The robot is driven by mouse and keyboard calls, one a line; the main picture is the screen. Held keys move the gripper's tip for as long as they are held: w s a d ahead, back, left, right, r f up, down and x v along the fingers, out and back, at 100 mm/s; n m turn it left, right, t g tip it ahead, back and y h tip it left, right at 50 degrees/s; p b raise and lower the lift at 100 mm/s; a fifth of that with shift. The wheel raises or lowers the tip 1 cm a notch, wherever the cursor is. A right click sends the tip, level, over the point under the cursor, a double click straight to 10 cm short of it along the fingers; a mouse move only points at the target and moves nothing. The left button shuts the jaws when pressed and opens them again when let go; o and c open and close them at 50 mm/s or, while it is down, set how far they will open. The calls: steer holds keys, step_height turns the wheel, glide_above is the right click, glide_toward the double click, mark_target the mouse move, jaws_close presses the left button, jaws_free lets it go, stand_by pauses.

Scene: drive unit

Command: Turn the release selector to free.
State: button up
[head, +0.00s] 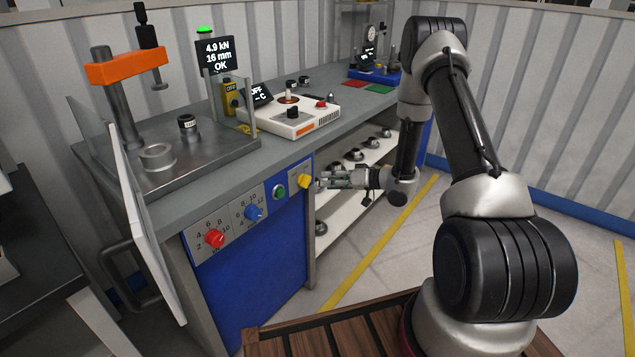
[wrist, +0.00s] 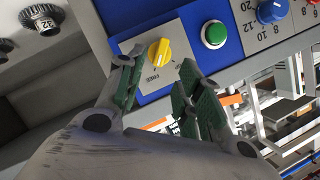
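The release selector is a yellow knob (wrist: 158,52) on a white plate marked FREE at its lower side in the wrist view. A second marking on the plate is too small to read. The knob also shows in the head view (head: 304,181) at the right end of the blue front panel. Its grip bar looks slanted on the plate; which mark it points to is unclear. My gripper (wrist: 161,65) is open, its green-padded fingers to either side of the knob in the picture. In the head view my gripper (head: 322,182) is close in front of the knob; contact is not clear.
A green button (head: 279,192), a blue dial (head: 254,212) and a red dial (head: 214,238) sit left of the knob. The open shelf (head: 335,203) with dark round parts lies right of the panel. A press with an open clear guard stands at left.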

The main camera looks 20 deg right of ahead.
steer(key=v, duration=0.4)
steer(key=shift+s+d, duration=0.1)
steer(key=shift+s, duration=0.05)
